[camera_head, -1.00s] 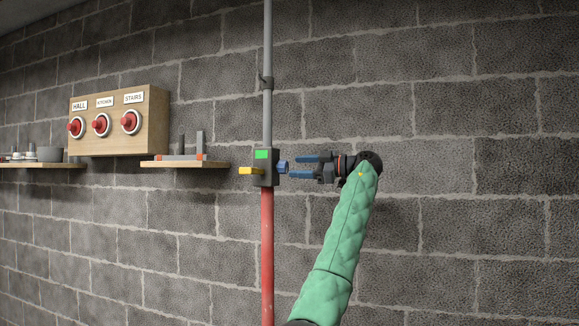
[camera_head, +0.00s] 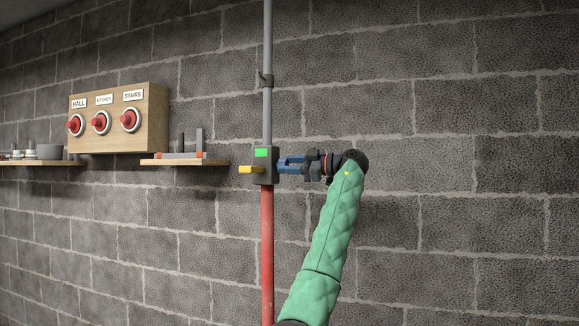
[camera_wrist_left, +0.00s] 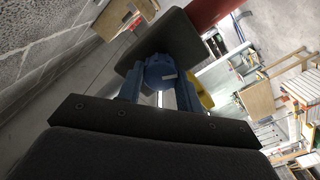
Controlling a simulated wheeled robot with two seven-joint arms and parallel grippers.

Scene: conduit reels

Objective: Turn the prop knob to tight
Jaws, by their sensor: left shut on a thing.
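The blue prop knob sits on the right side of a dark grey box (camera_head: 264,177) on the vertical prop. My left gripper (camera_head: 284,165) has its blue fingers around the knob, shut on it. In the left wrist view the knob (camera_wrist_left: 160,72) shows round and blue with a white mark, between the fingers (camera_wrist_left: 160,92). In the head view the fingers hide most of the knob. The box has a green patch (camera_head: 263,153) on its front and a yellow lever (camera_head: 247,170) on its left. My right gripper is not in view.
The prop has a grey upper tube (camera_head: 267,110) and a red lower tube (camera_head: 267,250) before a block wall. To the left are a wooden panel (camera_head: 150,110) with red knobs labelled HALL, KITCHEN and STAIRS, and a small shelf (camera_head: 185,163). The wall right of my arm is clear.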

